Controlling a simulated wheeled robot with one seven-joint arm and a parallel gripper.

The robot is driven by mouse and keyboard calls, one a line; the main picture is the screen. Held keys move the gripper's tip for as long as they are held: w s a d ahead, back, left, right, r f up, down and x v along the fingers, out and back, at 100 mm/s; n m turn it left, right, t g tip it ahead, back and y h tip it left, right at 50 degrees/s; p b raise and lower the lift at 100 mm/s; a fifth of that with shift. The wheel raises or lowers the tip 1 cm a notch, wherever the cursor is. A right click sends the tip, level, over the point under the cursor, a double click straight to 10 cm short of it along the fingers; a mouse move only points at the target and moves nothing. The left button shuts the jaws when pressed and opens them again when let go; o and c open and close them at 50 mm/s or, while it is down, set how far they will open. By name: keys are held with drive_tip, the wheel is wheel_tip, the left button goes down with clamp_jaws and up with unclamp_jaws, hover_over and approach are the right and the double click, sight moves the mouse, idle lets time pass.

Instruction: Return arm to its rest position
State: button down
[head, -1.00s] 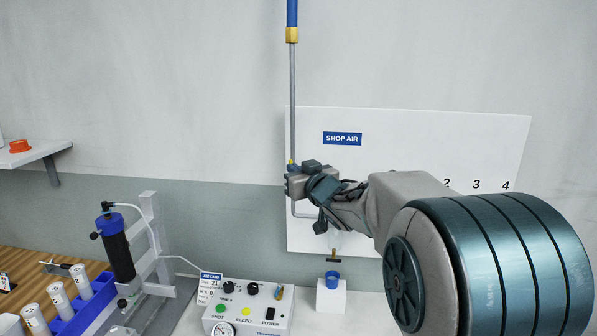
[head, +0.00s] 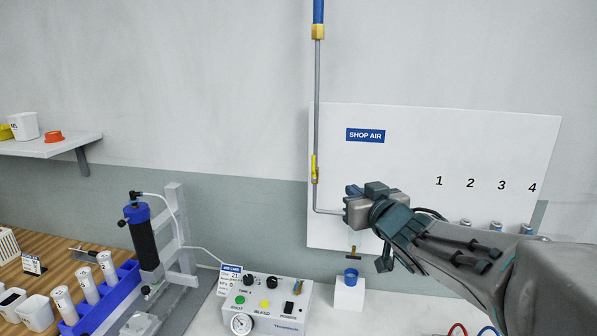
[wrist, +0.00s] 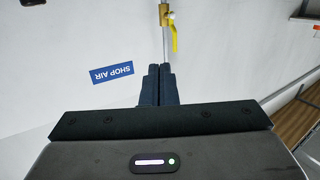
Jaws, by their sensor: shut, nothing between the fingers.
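My gripper (head: 352,191) is in front of the white SHOP AIR panel, beside the lower part of the grey air pipe. In the wrist view my gripper (wrist: 158,70) has its two dark fingers together with nothing between them. The yellow valve handle (head: 314,168) lies along the pipe above my gripper in the head view. It also shows in the wrist view as a yellow lever (wrist: 174,40) on a brass valve, beyond the fingertips. My arm (head: 450,250) reaches in from the lower right and hides part of the panel.
A control box (head: 270,306) with knobs and a gauge stands on the bench. A blue cup (head: 351,274) sits on a white block below my gripper. A syringe barrel (head: 142,240) on a stand, a blue rack (head: 100,305) and a wall shelf (head: 60,147) are at left.

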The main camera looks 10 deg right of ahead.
drive_tip(key=s+d+f+m+g+h, duration=0.3)
drive_tip(key=s+f+g+h, duration=0.1)
drive_tip(key=f, duration=0.3)
drive_tip(key=s+a+f+g, duration=0.3)
drive_tip(key=s+f+g, duration=0.2)
drive_tip(key=s, duration=0.4)
drive_tip(key=s+a+f+g+y, duration=0.1)
drive_tip(key=s+a+f+g, duration=0.2)
drive_tip(key=s, duration=0.7)
wheel_tip(320, 180, down, 5)
drive_tip(key=shift+s+r+g, duration=0.2)
drive_tip(key=shift+s+g, duration=0.1)
drive_tip(key=shift+g, duration=0.7)
drive_tip(key=shift+a, duration=0.1)
